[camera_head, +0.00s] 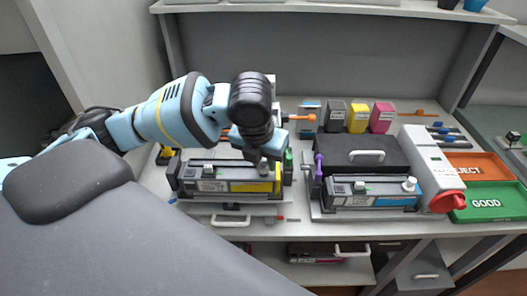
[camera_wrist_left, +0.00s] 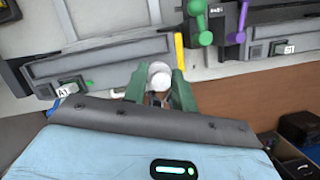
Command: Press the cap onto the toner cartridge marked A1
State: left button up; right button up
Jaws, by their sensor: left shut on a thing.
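The toner cartridge marked A1 (camera_head: 230,186) is a long grey body with a yellow end label, lying in a holder at the left of the bench. Its A1 tag also shows at the left in the left wrist view (camera_wrist_left: 68,90). My left gripper (camera_head: 264,150) is above the cartridge's yellow end. In the left wrist view, its green fingers (camera_wrist_left: 158,88) are shut on a round white cap (camera_wrist_left: 160,73). The cap is close to the cartridge's yellow strip; whether it touches the cartridge is hard to tell. My right gripper is not in view.
A second cartridge (camera_head: 372,194), with a blue label and white cap, lies to the right. Black, yellow and magenta boxes (camera_head: 358,118) stand behind.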

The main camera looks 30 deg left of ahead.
pick_arm(q)
jog(key=shift+f, duration=0.8)
dwell(1.3)
jog(key=o, duration=1.2)
jog(key=shift+o, duration=0.2)
jog(key=shift+r, duration=3.55)
